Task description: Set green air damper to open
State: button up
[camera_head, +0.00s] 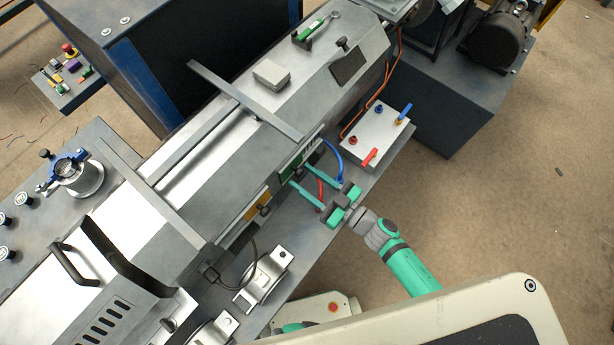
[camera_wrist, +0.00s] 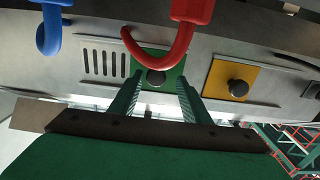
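The green air damper (camera_wrist: 172,70) is a green plate with a black knob (camera_wrist: 155,77) on the machine's side. In the wrist view, a slotted vent (camera_wrist: 103,62) shows uncovered to the left of the plate. In the head view the green plate (camera_head: 290,168) is partly hidden behind my fingers. My gripper (camera_head: 300,178) reaches toward it with its two green fingers spread apart. In the wrist view the fingers (camera_wrist: 157,88) stand on either side of the knob, with a gap to it on both sides. Whether the tips reach the plate is unclear.
A yellow damper (camera_wrist: 215,78) with its own black knob (camera_wrist: 238,88) sits to the right of the green one. A red hose (camera_wrist: 192,12) and a blue hose (camera_wrist: 49,28) hang close in front of the panel. A white box with red and blue valves (camera_head: 375,138) stands nearby.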

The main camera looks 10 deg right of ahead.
jog(key=v, duration=1.1)
jog(key=shift+w, duration=0.1)
dwell(0.4)
jog(key=s+a+m+t+h, duration=0.2)
jog(key=s+a+m+h, duration=0.3)
jog(key=s, duration=0.4)
jog(key=s+a+r+m+h, duration=0.2)
jog(key=a+r+h, duration=0.4)
jog(key=a, duration=0.3)
jog(key=shift+s+a+r+m+g, duration=0.3)
jog(key=shift+s+g, duration=0.1)
jog(key=shift+s, duration=0.25)
